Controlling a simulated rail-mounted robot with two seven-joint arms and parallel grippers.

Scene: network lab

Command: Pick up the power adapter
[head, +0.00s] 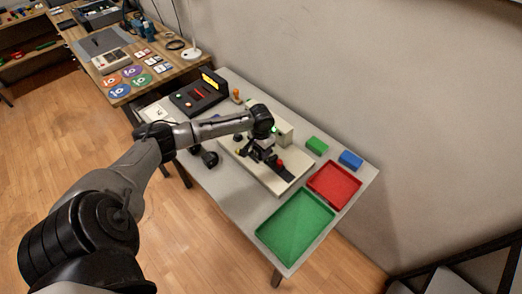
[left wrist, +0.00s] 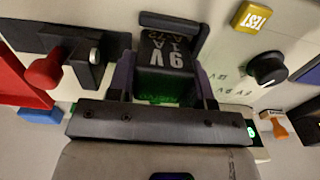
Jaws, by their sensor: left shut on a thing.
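The power adapter (left wrist: 165,62) is a dark block with "9V 1A" printed on its face, in the middle of the left wrist view. My left gripper (left wrist: 163,78) is shut on it, one finger on each side. In the head view my left gripper (head: 262,148) is over the pale test board (head: 282,186) on the white table; the adapter is hard to make out there. I cannot tell whether the adapter still touches the board. My right gripper is not in view.
A red lever (left wrist: 43,70) and a black knob (left wrist: 268,68) flank the adapter. A green tray (head: 296,228), a red tray (head: 335,185), a green block (head: 317,145) and a blue block (head: 350,160) are to the right. A black console (head: 198,95) stands behind.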

